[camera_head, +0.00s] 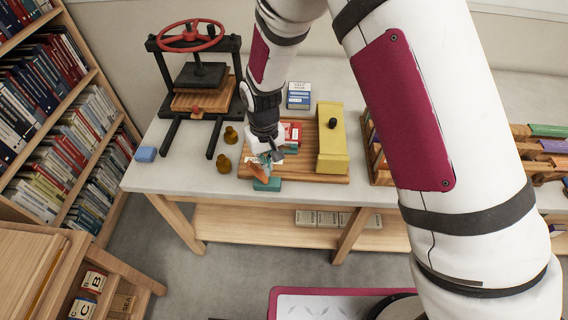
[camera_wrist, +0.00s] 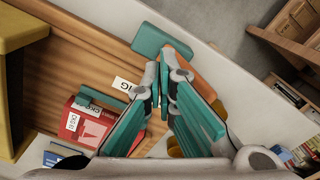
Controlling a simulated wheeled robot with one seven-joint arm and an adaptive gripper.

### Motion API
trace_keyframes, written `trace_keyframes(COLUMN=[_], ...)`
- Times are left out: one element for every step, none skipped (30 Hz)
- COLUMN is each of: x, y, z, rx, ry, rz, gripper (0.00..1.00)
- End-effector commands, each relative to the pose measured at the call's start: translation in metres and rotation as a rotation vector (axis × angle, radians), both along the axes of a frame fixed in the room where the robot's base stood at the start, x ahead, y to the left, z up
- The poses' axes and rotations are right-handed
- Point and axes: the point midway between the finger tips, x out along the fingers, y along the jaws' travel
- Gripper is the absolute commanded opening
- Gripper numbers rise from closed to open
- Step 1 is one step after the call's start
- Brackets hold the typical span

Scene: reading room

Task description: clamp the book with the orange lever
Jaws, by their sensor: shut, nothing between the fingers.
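An orange lever (camera_wrist: 183,50) on a teal block (camera_wrist: 160,40) is at the front edge of the wooden board; my right finger hides part of it. In the head view the orange lever (camera_head: 260,170) and teal block (camera_head: 267,184) sit just below my gripper. A red book (camera_wrist: 88,124) with white labels lies on the board, with a teal bar (camera_wrist: 100,98) at its edge; I cannot tell whether the bar presses on it. My gripper (camera_wrist: 162,72) is shut and empty, its tips beside the lever. Whether they touch it is unclear.
The wooden board (camera_head: 308,178) also bears a yellow block (camera_head: 332,152) with a black knob. Brass weights (camera_head: 228,136) and a press with a red wheel (camera_head: 190,38) stand to the left. A blue-and-white box (camera_head: 299,95) is behind; a wooden rack (camera_head: 376,160) is right.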

Motion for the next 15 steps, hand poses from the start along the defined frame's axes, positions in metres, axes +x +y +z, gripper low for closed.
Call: trace_keyframes(x=[0.000, 0.000, 0.000, 0.000, 0.000, 0.000, 0.000, -0.001, -0.001, -0.001, -0.001, -0.001, -0.001, -0.001, -0.001], y=[-0.002, -0.002, -0.002, -0.002, -0.002, -0.002, -0.002, -0.002, -0.002, -0.002, -0.002, -0.002, -0.002, -0.002, -0.002], z=[0.000, 0.000, 0.001, 0.002, 0.003, 0.006, 0.009, 0.012, 0.016, 0.019, 0.021, 0.025, 0.028, 0.030, 0.034], rx=[0.000, 0.000, 0.000, 0.000, 0.000, 0.000, 0.001, 0.001, 0.000, 0.000, 0.000, 0.001, 0.000, 0.000, 0.000], ry=[0.000, 0.000, 0.000, 0.000, 0.000, -0.001, -0.002, -0.002, -0.001, -0.001, -0.001, -0.002, -0.001, -0.001, 0.000], rz=[0.000, 0.000, 0.000, 0.000, 0.000, 0.000, 0.000, 0.000, 0.000, 0.000, 0.000, 0.000, 0.000, 0.000, 0.000], gripper=[0.00, 0.00, 0.00, 0.00, 0.00, 0.00, 0.00, 0.00, 0.00, 0.00, 0.00, 0.00, 0.00, 0.00, 0.00])
